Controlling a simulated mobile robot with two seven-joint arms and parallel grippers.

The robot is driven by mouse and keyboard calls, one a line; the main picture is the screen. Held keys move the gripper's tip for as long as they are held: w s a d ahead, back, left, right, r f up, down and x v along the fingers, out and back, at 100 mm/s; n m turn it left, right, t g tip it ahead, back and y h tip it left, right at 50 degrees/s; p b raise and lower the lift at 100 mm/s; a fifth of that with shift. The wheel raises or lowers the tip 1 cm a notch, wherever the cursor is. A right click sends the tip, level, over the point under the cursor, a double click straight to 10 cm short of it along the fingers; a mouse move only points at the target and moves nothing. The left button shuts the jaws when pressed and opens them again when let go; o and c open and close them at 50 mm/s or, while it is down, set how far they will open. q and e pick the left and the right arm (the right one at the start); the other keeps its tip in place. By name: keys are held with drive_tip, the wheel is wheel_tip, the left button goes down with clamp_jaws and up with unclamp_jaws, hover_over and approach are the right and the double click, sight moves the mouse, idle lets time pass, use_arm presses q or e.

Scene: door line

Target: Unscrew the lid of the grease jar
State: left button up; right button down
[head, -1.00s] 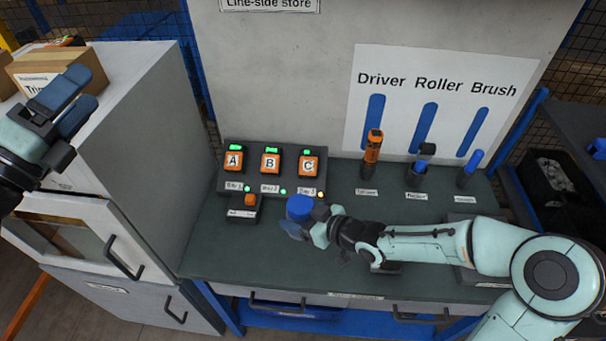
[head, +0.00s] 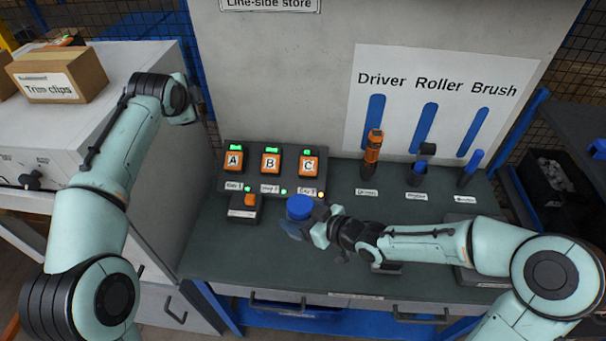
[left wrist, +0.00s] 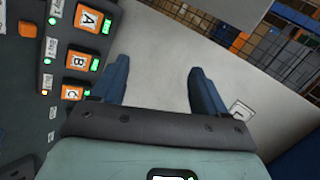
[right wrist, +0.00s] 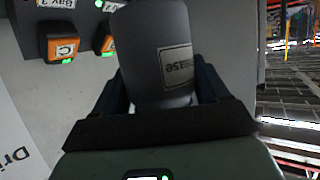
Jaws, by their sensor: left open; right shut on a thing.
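The grease jar shows its blue lid (head: 299,207) in the head view, at the front of the bench below the C charger. In the right wrist view its grey body (right wrist: 155,40) with a label fills the space between the fingers. My right gripper (head: 306,232) is shut on the jar body, below the lid. The lid sits on top of the jar. My left gripper is open and empty in the left wrist view (left wrist: 163,85). In the head view its fingers are mostly hidden behind the wrist, up and left of the jar, apart from it.
Chargers A (head: 233,160), B (head: 270,162) and C (head: 308,163) stand behind the jar. A small box with an orange button (head: 250,199) is left of it. The driver (head: 372,150) and other tools stand to the right. A carton (head: 60,78) rests on the left cabinet.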

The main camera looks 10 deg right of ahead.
use_arm(q)
drive_tip(key=s+d+f+m+g, duration=0.1)
drive_tip(key=s+d+f+g, duration=0.3)
drive_tip(key=d, duration=0.3)
drive_tip(key=m+g, duration=0.4)
drive_tip(key=g, duration=0.3)
hover_over(303, 202)
drive_tip(key=shift+y, duration=0.3)
wheel_tip(303, 202, down, 4)
drive_tip(key=shift+w+f, duration=0.1)
drive_tip(key=shift+f, duration=4)
drive_tip(key=c, duration=0.9)
drive_tip(key=o, duration=1.2)
drive_tip(key=shift+c, duration=0.2)
